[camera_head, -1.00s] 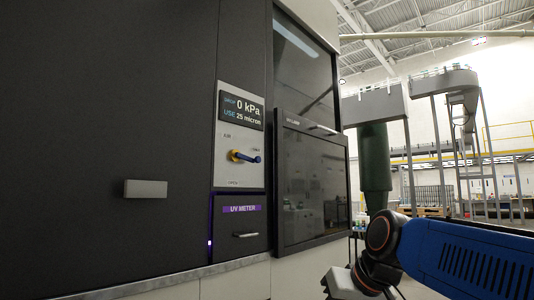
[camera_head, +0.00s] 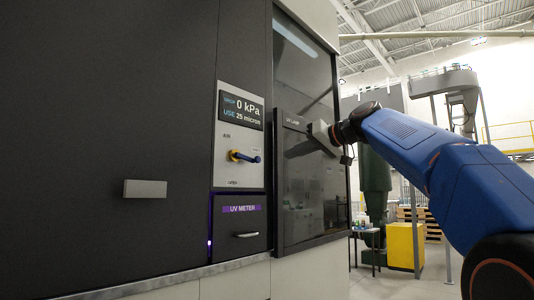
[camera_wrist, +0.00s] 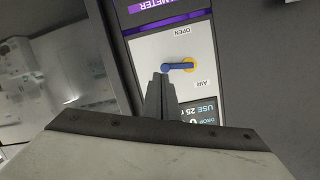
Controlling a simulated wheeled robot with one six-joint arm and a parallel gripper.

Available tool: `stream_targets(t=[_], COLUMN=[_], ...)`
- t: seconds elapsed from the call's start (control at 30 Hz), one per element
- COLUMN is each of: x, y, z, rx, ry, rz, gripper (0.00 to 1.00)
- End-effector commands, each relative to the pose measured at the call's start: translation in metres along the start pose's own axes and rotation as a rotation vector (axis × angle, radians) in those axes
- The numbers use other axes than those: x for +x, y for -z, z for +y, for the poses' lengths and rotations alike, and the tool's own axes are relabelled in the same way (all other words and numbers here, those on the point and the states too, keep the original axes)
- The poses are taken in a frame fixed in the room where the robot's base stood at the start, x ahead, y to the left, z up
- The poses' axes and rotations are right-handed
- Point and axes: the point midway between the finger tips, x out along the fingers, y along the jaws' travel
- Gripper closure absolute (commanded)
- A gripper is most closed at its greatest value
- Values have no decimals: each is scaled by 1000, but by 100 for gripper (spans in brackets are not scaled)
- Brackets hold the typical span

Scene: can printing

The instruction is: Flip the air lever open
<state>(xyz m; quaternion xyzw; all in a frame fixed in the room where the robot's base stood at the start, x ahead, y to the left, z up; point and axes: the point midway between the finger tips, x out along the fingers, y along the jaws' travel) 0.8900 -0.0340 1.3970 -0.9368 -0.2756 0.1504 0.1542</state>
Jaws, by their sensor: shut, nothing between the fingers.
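The air lever (camera_head: 250,158) is a blue handle on a yellow hub, set in a pale panel on the dark machine. Its handle points right, close to level, in the head view. The wrist view sees the panel upside down, with the lever (camera_wrist: 178,67) pointing left and the OPEN label (camera_wrist: 182,31) above it in the picture. My gripper (camera_head: 293,153) is right of the lever in the head view, in front of the glass door. In the wrist view its shut, empty fingers (camera_wrist: 160,76) end just below the handle's free end. I see no clear contact.
A display (camera_head: 241,110) reading 0 kPa sits above the lever. A UV METER drawer (camera_head: 240,224) with a handle is below it. The dark glass UV lamp door (camera_head: 310,205) stands right of the panel, close to my gripper. A grey handle (camera_head: 145,188) sticks out at left.

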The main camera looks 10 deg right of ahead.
Motion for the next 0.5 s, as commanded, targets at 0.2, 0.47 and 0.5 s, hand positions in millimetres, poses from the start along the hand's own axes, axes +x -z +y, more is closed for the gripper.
stream_targets(t=[0.2,0.47,0.5], x=[0,-1,-1], y=[51,66,66], z=[-3,-6,-6], rx=[-46,-64,-64], ry=[64,87,88], rz=[80,107,107], gripper=[100,100,100])
